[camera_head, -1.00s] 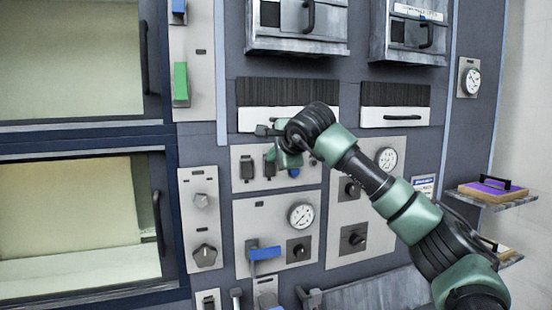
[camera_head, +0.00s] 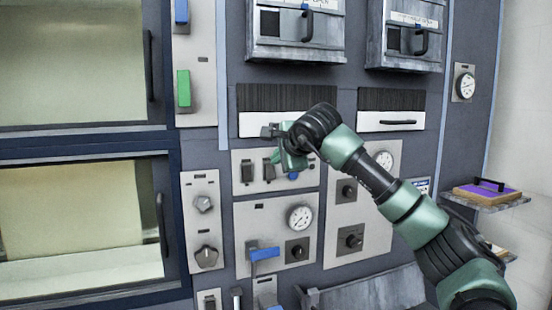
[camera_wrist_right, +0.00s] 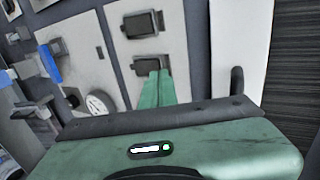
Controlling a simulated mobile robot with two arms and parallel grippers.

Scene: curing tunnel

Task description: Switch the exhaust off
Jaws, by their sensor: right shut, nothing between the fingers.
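A light grey panel (camera_head: 310,182) holds two dark switches side by side, a left one (camera_head: 247,172) and a right one (camera_head: 268,170). I cannot read which one is the exhaust switch. My right gripper (camera_head: 279,160) is shut and empty, in front of the panel by the right switch. In the right wrist view the green fingers (camera_wrist_right: 155,76) lie together with their tips at the nearer switch (camera_wrist_right: 148,64); I cannot tell if they touch. The farther switch (camera_wrist_right: 142,25) is clear of them. My left gripper is not in view.
Below are a gauge (camera_head: 299,217), a dark knob (camera_head: 297,250) and a blue lever (camera_head: 264,254). A drawer front with a handle (camera_head: 398,122) and a vertical green switch (camera_head: 183,89) are nearby. A shelf (camera_head: 507,201) at the right holds a purple-topped block (camera_head: 481,191).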

